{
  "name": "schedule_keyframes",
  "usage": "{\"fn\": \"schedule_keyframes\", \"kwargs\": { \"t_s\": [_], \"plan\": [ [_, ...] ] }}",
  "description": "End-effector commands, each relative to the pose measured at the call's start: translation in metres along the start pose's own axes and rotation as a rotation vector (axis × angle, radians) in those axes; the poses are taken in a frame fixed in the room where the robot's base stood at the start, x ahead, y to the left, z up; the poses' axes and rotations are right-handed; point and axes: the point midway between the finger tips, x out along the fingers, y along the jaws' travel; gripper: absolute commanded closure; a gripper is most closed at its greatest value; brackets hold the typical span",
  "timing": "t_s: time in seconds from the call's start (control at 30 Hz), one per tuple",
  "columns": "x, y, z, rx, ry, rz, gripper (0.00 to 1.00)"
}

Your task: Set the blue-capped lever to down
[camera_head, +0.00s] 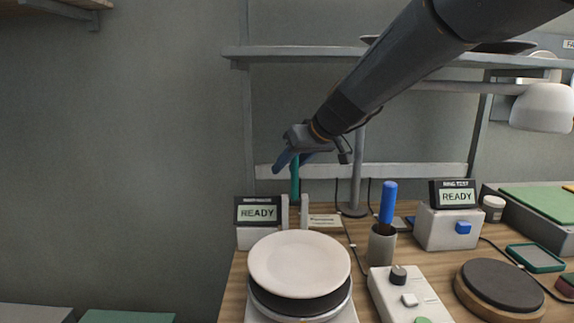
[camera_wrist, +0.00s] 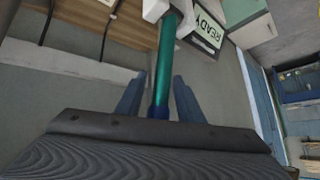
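The lever (camera_head: 295,183) has a teal shaft and stands upright behind the plate, rising from between two white posts (camera_head: 304,210). In the wrist view the shaft (camera_wrist: 168,58) runs down to its dark blue cap (camera_wrist: 158,112). My gripper (camera_head: 293,163) is at the lever's upper end, with its two blue fingers apart. In the wrist view the cap appears between the open fingers of my gripper (camera_wrist: 158,98), with a visible gap on each side. I cannot tell whether a finger touches it. In the head view the cap is hidden by my gripper.
A white plate (camera_head: 299,262) rests on a dark round stand in front. A READY display (camera_head: 258,211) stands just left of the lever. A cup (camera_head: 382,245) with a blue-handled tool and a control box (camera_head: 408,299) stand to the right. A shelf (camera_head: 300,51) runs above.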

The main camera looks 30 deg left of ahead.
Motion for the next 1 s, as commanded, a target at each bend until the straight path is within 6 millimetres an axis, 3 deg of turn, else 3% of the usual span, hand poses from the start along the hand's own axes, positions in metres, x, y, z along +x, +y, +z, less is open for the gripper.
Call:
{"fn": "schedule_keyframes", "kwargs": {
  "t_s": [0.37, 0.57, 1.0],
  "plan": [
    [0.0063, 0.0002, 0.0003, -0.001, 0.0, 0.001, 0.68],
    [0.0061, 0.0002, 0.0004, -0.001, 0.0, 0.001, 1.0],
    [0.0097, -0.006, -0.0018, -0.02, 0.016, -0.001, 1.0]
  ]
}}
